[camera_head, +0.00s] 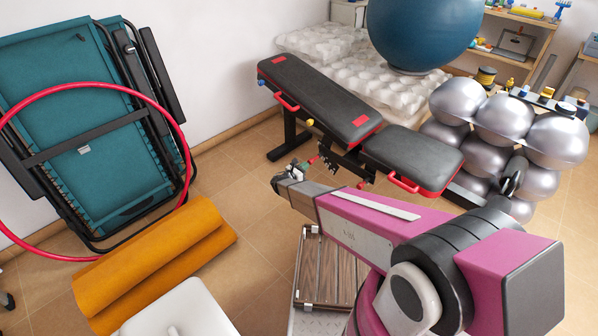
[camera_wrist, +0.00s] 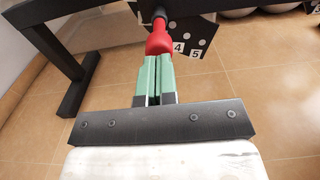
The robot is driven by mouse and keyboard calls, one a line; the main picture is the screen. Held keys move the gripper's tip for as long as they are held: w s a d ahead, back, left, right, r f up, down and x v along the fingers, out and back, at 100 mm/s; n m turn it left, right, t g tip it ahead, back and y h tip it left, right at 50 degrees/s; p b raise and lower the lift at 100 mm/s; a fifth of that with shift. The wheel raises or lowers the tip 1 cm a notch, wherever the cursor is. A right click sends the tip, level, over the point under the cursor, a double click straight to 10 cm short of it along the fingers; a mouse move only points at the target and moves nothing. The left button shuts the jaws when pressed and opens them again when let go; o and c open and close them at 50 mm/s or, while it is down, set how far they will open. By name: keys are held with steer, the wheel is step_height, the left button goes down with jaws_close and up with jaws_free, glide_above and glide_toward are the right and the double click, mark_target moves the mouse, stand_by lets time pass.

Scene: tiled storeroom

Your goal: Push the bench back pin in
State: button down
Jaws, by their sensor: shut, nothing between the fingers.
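The black bench with red trim stands in the middle of the head view, with its long back pad (camera_head: 312,92) and shorter seat pad (camera_head: 412,157). The bench back pin has a red knob (camera_wrist: 160,40) at the top centre of the wrist view, in front of a black plate marked 4 and 5 (camera_wrist: 188,38). My gripper (camera_wrist: 158,57) has green fingers pressed together and empty. Its tips are right at the near end of the red knob and in line with it; I cannot tell whether they touch. In the head view my gripper (camera_head: 304,165) is under the bench's side.
A bench leg (camera_wrist: 72,95) stands left of my gripper. Silver balls (camera_head: 505,117) are right of the bench. A rolled orange mat (camera_head: 155,255), a red hoop (camera_head: 188,150) and a folded teal lounger (camera_head: 80,110) are at left. A wooden-topped crate (camera_head: 330,270) is below my arm.

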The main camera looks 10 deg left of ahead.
steer(key=shift+w+d, duration=0.25)
steer(key=shift+w, duration=0.05)
steer(key=shift+w+d, duration=0.45)
steer(key=shift+w, duration=0.1)
